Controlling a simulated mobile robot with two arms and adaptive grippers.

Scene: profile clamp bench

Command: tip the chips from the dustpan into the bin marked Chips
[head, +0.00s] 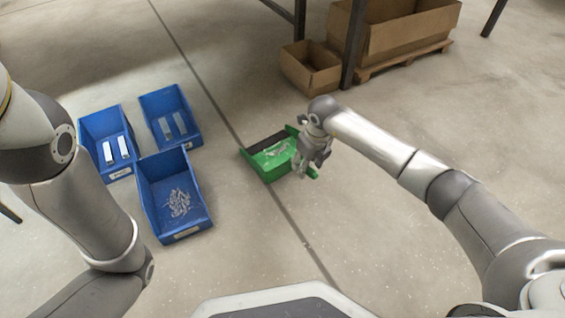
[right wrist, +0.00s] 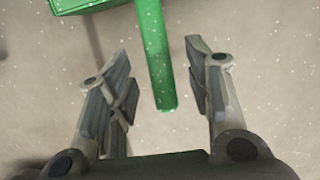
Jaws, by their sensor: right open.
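The green dustpan (head: 266,162) lies on the floor right of the blue bins, with light-coloured chips (head: 276,148) in it. My right gripper (head: 311,166) is at the dustpan's right end. In the right wrist view my right gripper (right wrist: 165,88) is open, with the green handle (right wrist: 156,60) of the dustpan between its fingers and a gap on each side. A blue bin (head: 158,190) in front holds a pile of similar chips (head: 179,203); the print on its label (head: 187,233) is too small to read. My left gripper is out of view.
Two more blue bins, one at the left (head: 92,128) and one behind (head: 158,103), hold light metal pieces. Cardboard boxes (head: 400,38) and dark table legs (head: 353,45) stand at the back. The floor between bins and dustpan is clear.

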